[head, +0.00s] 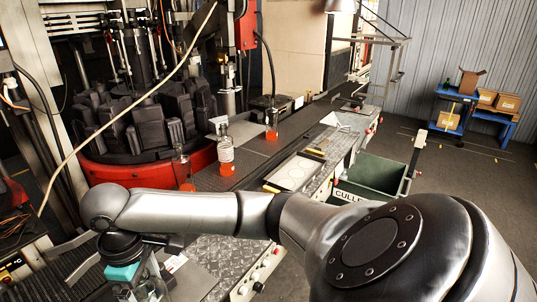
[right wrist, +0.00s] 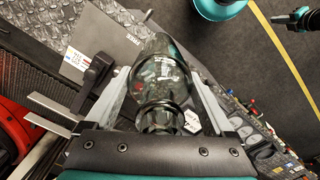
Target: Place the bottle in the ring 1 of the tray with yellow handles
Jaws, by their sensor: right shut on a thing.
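My right gripper (right wrist: 165,85) is shut on a clear glass bottle (right wrist: 160,72), which lies between its two fingers in the right wrist view. In the head view my right arm crosses to the lower left, and the held bottle (head: 150,284) shows only partly at the bottom edge. The pale tray with yellow handles (head: 284,180) lies on the bench at mid picture, apart from the gripper. Its ring markings are too faint to read. A teal and dark part, possibly my left gripper (right wrist: 300,18), shows at the right wrist view's upper right edge; its jaws are unclear.
Glass bottles with glowing orange bases stand beside the rotary machine (head: 150,110), one at the conveyor's far part (head: 272,124). A green cullet bin (head: 372,182) stands right of the bench. My arm covers the bench's near part. A blue cart (head: 474,112) is far right.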

